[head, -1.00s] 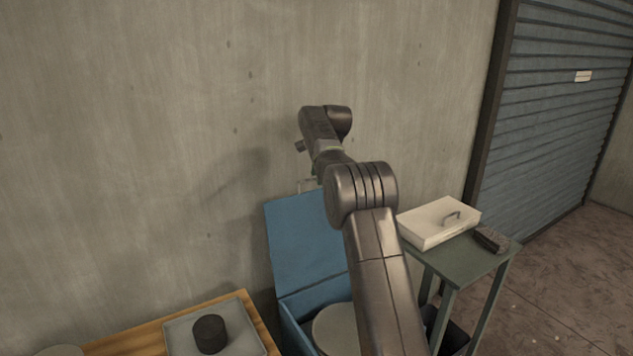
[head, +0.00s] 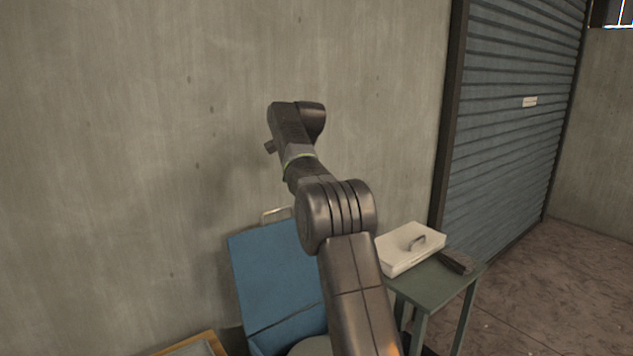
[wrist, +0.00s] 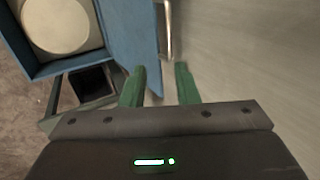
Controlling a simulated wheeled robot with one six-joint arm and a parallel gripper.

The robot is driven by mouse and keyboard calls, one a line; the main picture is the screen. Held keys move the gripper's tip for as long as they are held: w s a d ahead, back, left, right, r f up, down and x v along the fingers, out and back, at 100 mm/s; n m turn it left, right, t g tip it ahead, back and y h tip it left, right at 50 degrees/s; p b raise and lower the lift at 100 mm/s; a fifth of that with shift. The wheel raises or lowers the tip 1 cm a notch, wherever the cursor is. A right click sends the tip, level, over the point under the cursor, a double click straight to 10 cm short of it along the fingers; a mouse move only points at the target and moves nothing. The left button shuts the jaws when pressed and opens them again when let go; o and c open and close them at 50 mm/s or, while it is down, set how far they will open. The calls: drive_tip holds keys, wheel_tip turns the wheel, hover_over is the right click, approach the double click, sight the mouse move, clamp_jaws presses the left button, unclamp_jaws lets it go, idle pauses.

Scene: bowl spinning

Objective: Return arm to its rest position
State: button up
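My arm stands raised in the middle of the head view, bent at its joints, with its far end in front of the concrete wall. My gripper's fingers are hidden behind the arm in the head view. The fingers point past the blue lid (wrist: 130,35) of the blue box, near a metal handle (wrist: 168,30).
The blue box's raised lid (head: 275,275) stands below my arm. A round pale disc (wrist: 58,22) lies in the box. A green side table (head: 430,285) at right holds a white lidded case (head: 408,250) and a dark block (head: 457,262). A wooden table edge (head: 210,342) shows at lower left.

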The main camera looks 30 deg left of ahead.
drive_tip(key=x, duration=1)
drive_tip(key=shift+f+p, duration=0.3)
drive_tip(key=shift+p, duration=0.15)
drive_tip(key=shift+w, duration=0.1)
